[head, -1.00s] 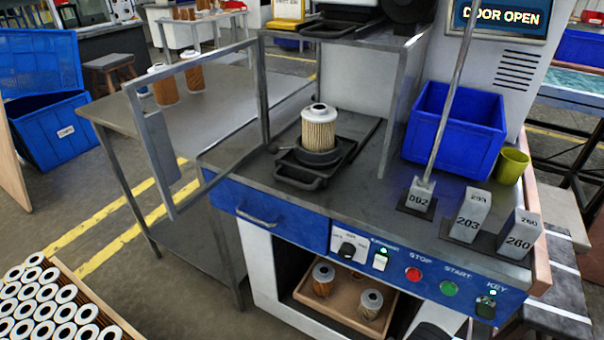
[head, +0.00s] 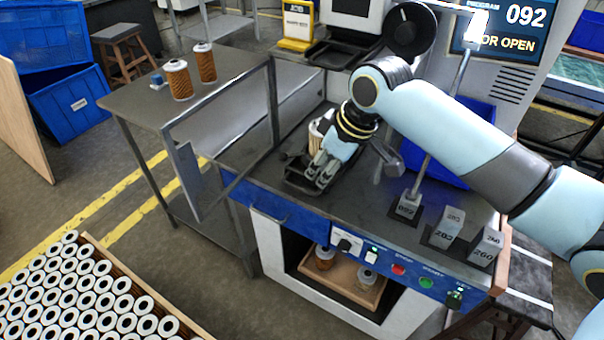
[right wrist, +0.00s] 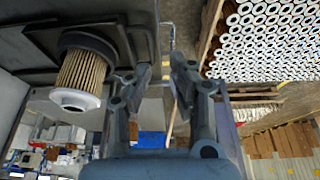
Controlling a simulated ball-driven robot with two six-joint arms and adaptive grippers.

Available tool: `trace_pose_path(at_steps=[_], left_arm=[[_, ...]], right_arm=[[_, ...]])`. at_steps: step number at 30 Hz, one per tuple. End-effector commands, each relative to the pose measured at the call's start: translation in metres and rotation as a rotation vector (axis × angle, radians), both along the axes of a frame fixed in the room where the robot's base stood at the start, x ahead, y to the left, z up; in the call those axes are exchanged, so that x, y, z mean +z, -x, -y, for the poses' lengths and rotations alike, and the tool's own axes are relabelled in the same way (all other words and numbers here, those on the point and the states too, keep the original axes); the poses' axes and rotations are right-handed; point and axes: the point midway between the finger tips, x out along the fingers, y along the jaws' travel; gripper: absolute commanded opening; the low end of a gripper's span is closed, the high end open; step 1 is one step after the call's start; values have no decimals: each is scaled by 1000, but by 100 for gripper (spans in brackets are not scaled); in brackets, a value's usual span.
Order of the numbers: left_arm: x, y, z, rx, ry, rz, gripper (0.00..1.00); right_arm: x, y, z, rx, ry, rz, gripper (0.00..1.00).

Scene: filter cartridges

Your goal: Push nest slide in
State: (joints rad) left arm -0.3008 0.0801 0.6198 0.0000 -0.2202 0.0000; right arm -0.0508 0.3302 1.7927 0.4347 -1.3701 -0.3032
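The nest slide (head: 296,180) is a dark tray with a front handle on the grey machine top, pulled out toward the front edge. A pleated filter cartridge (head: 316,132) with a pale cap stands upright in its nest, partly hidden by my right gripper in the head view. The cartridge shows more fully in the right wrist view (right wrist: 82,82). My right gripper (head: 321,178) is pointed down over the slide's front end by the handle; contact cannot be told. In the right wrist view its fingertips (right wrist: 158,72) are apart with nothing between them. My left gripper is out of view.
The framed door (head: 190,165) stands open left of the slide. Numbered blocks (head: 450,226) and a blue bin (head: 435,160) stand to the right. A post (head: 440,118) rises behind a block. A crate of filters (head: 75,300) is at lower left. The screen (head: 505,35) reads door open.

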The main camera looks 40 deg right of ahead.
Motion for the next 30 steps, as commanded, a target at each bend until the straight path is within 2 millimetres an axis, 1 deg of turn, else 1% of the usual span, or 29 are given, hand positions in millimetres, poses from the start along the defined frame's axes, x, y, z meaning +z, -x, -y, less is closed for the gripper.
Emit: trace_pose_path(at_steps=[1, 3, 5, 7, 11, 15, 18, 21, 25, 30], left_arm=[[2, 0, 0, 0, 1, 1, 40], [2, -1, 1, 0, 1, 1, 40], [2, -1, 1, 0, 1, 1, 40], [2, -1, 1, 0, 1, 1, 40], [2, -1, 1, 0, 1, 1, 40], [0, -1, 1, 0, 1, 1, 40], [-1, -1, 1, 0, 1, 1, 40], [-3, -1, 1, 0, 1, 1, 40], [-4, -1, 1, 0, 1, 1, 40], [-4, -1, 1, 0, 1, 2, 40]], right_arm=[[5, -12, 6, 7, -4, 7, 21], [7, -22, 11, 17, -13, 12, 21], [6, -27, 12, 21, -18, 14, 21], [0, -30, 11, 21, -20, 16, 21], [-20, -36, 7, 21, -20, 12, 21], [-48, -46, 3, 20, -20, 12, 21], [-65, -53, 0, 19, -19, 14, 21], [-78, -59, -2, 21, -18, 15, 21], [-89, -62, -3, 21, -17, 15, 21], [-92, -64, -4, 22, -16, 16, 21]])
